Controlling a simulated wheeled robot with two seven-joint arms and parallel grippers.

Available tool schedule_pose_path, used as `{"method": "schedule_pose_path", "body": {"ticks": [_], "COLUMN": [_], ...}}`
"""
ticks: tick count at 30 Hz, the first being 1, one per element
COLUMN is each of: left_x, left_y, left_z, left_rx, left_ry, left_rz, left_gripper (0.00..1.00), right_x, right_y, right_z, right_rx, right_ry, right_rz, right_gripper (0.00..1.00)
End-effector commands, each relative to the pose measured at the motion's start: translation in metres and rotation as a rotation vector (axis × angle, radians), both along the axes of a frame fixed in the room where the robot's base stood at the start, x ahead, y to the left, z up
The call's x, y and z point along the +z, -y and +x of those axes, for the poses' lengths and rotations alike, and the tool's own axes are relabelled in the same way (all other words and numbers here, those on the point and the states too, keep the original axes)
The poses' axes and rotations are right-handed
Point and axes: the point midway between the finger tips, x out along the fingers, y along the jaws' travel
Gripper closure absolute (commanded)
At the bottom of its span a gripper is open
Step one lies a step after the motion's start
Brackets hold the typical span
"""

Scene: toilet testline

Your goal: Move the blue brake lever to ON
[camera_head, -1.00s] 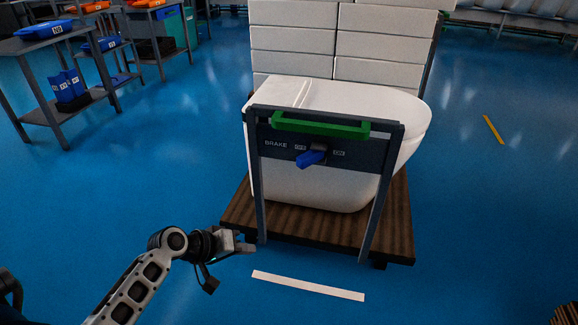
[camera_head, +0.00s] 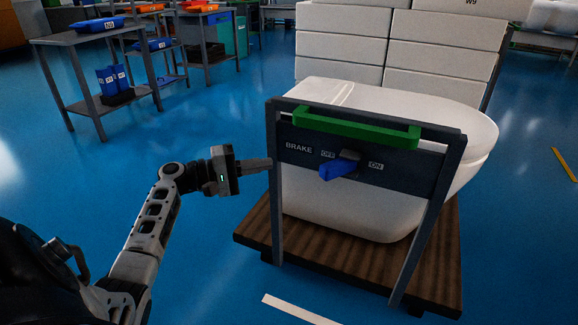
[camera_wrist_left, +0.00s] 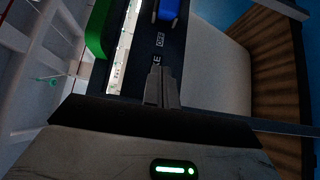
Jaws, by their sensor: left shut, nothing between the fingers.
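The blue brake lever (camera_head: 338,169) sits on the dark panel (camera_head: 400,180) of the cart's frame, between the OFF and ON labels. Its handle points toward the OFF side. My left gripper (camera_head: 270,163) is shut and empty, left of the frame's left post, near the BRAKE label's height and apart from the lever. In the left wrist view, the shut fingers (camera_wrist_left: 162,88) point at the panel near the BRAKE lettering, and the lever (camera_wrist_left: 168,10) shows at the top edge, partly cut off. My right gripper is not in view.
A green handle bar (camera_head: 355,127) runs above the lever. A white toilet (camera_head: 345,215) stands on a wooden cart base (camera_head: 345,256) behind the frame. White boxes (camera_head: 440,60) are stacked behind. Tables (camera_head: 75,38) with bins stand at the back left. Blue floor at left is clear.

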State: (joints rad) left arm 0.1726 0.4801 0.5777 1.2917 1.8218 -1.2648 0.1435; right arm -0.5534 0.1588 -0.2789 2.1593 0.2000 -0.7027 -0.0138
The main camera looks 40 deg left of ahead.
Motion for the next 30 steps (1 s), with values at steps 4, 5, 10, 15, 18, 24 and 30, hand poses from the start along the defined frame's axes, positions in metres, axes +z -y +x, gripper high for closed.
{"method": "schedule_pose_path", "body": {"ticks": [4, 5, 10, 15, 18, 24, 30], "left_x": [0.000, 0.000, 0.000, 0.000, 0.001, 0.000, 0.000], "left_y": [0.014, 0.018, 0.040, 0.061, 0.076, 0.090, 0.092], "left_z": [0.019, 0.024, 0.055, 0.076, 0.068, 0.062, 0.061], "left_rx": [-0.002, -0.002, -0.002, -0.002, -0.001, 0.000, 0.001], "left_ry": [0.002, 0.002, 0.002, -0.001, -0.001, 0.000, 0.000], "left_rz": [-0.002, -0.002, -0.002, 0.000, -0.001, 0.001, 0.000], "left_gripper": [1.00, 1.00, 1.00, 1.00, 1.00, 1.00, 1.00], "right_x": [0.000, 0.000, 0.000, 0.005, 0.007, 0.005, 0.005], "right_y": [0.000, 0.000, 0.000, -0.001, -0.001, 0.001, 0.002], "right_z": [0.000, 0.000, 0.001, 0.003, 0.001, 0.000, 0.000], "right_rx": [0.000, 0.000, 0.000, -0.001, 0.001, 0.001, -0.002], "right_ry": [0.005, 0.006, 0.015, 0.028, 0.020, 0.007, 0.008], "right_rz": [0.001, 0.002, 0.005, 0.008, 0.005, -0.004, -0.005], "right_gripper": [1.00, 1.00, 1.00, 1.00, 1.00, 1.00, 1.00]}}
